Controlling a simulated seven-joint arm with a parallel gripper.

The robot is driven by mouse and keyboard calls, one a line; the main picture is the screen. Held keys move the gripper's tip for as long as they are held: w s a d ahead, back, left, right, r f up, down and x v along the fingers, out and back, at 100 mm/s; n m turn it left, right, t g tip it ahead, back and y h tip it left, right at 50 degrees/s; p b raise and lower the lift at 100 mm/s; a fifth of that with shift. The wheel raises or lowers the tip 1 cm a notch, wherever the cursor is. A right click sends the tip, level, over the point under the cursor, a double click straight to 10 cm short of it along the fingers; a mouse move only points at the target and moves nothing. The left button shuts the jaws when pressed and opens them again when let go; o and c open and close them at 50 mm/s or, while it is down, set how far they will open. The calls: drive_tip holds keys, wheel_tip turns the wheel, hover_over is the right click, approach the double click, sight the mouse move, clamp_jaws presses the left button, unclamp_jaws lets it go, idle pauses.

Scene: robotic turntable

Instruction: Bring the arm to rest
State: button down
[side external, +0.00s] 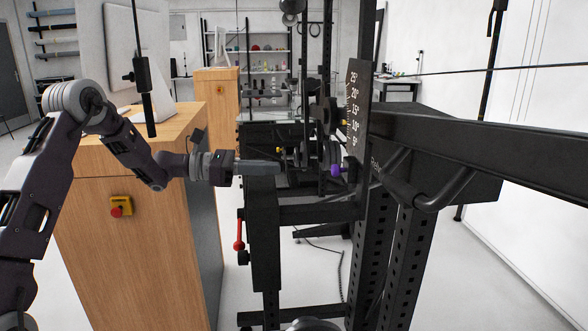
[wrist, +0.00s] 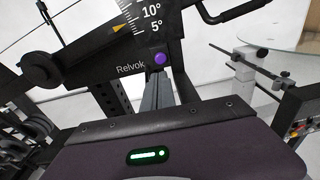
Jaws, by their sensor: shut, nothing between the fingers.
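My gripper (side external: 278,167) points to the right in the side view, with its grey fingers together and nothing held. In the wrist view the shut fingers (wrist: 157,82) show just below a purple knob (wrist: 159,58). The knob also shows in the side view (side external: 337,170), right of the fingertips, with a visible gap there. The wrist view alone does not settle whether the fingertips touch the knob. My arm reaches in from the left, roughly level at the wrist.
A black frame with an angle scale plate (side external: 355,105) stands in front of my gripper. A black post with a red lever (side external: 239,235) stands below it. A wooden cabinet (side external: 140,240) with a red button (side external: 117,211) is behind my arm. Open floor (side external: 320,275) shows below.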

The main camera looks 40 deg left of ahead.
drive_tip(key=shift+v, duration=1)
drive_tip(key=shift+d, duration=0.15)
drive_tip(key=s+d+r+m+g, duration=0.1)
drive_tip(key=d, duration=0.1)
drive_tip(key=s+d+m+g, duration=0.1)
drive_tip(key=d+m, duration=0.1)
drive_tip(key=s+d+r+m+g, duration=0.1)
drive_tip(key=s+d, duration=0.1)
drive_tip(key=d, duration=0.1)
drive_tip(key=shift+s+r+g, duration=0.1)
drive_tip(key=shift+r+g, duration=0.2)
drive_tip(key=shift+r, duration=0.1)
drive_tip(key=s+d+m+g+y, duration=0.3)
drive_tip(key=s+d+m, duration=0.3)
drive_tip(key=s, duration=0.4)
drive_tip(key=s+d+m+g+y, duration=0.25)
drive_tip(key=s+d+m, duration=0.35)
drive_tip(key=s, duration=0.5)
drive_tip(key=s+a+f+m+t+y, duration=0.2)
drive_tip(key=s+a+m+y, duration=0.5)
drive_tip(key=s, duration=0.5)
drive_tip(key=a+m+t, duration=0.1)
drive_tip(key=a+m, duration=0.1)
drive_tip(key=m, duration=0.1)
drive_tip(key=shift+s+f+m, duration=0.3)
drive_tip(key=shift+f, duration=0.05)
